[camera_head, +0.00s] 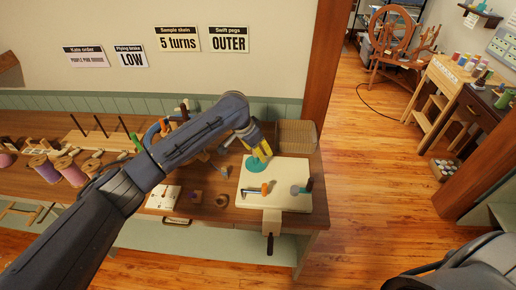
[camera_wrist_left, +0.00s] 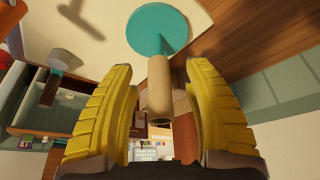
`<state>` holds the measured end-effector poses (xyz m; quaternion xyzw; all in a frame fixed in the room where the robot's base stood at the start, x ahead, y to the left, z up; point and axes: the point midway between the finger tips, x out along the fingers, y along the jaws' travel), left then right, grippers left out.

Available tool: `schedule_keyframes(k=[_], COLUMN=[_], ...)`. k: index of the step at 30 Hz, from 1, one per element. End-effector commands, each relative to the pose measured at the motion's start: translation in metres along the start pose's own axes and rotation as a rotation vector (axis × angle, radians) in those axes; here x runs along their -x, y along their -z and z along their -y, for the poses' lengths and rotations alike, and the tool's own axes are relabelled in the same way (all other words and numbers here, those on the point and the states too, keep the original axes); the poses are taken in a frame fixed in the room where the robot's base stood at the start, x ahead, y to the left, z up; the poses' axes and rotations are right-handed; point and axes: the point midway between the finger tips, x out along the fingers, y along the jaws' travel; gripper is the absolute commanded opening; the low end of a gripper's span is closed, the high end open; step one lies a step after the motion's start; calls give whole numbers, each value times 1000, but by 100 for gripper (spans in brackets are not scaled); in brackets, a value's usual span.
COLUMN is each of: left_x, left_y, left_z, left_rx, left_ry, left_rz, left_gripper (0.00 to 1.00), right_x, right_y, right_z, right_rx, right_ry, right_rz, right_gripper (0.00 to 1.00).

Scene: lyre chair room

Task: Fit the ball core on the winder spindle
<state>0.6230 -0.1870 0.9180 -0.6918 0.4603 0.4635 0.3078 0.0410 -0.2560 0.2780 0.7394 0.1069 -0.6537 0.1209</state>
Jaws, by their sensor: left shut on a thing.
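The ball core is a tan cardboard tube (camera_wrist_left: 158,92) between the yellow fingers of my left gripper (camera_wrist_left: 163,115), which is shut on it. The left gripper (camera_head: 260,146) points down over the winder in the head view, where its fingers hide the core. The winder has a round teal disc (camera_wrist_left: 148,22) with a teal spindle part rising from it; the disc also shows in the head view (camera_head: 252,167). The core's far end lines up with the teal spindle part and overlaps it in the picture. I cannot tell how far it sits around it. The right gripper is out of view.
The winder stands on a cream board (camera_head: 283,205) clamped at the bench's front edge, with an orange-handled crank (camera_head: 265,188) and a grey post (camera_head: 297,189). A wicker basket (camera_head: 296,136) is behind. A white card (camera_head: 163,197) and small wooden pieces lie left of the board.

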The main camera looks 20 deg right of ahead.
Motion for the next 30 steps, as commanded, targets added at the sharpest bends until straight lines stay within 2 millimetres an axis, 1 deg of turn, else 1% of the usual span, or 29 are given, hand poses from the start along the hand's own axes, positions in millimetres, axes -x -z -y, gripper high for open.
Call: schedule_keyframes(k=[30], left_x=[-20], left_y=[-8], left_z=[0], left_rx=[0], left_ry=[0], left_rz=[0], left_gripper=[38], right_x=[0], right_y=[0], right_z=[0], right_rx=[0], right_ry=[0], right_rz=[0], right_gripper=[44])
